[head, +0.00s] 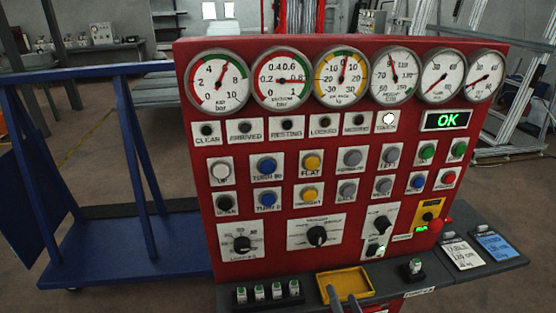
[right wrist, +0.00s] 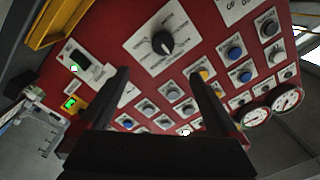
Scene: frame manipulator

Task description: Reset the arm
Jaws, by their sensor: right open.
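The red control panel (head: 290,215) fills the middle of the head view, with a row of round gauges on top. Its small display (head: 446,120) shows a green "OK". In the lamp row, the rightmost lamp (head: 389,119) is lit white and the others look dark. My right gripper (head: 344,293) shows at the bottom edge, in front of the yellow tray. In the right wrist view its two fingers are apart and empty (right wrist: 157,82), with the panel's centre knob (right wrist: 162,43) beyond them. I see no contact with any control. My left gripper is not in view.
The yellow tray (head: 343,284) sits on the dark ledge below the panel. Small switches (head: 268,292) stand on the ledge at left, and cards (head: 497,246) lie at right. A blue frame (head: 125,245) stands left of the panel. Grey floor lies behind.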

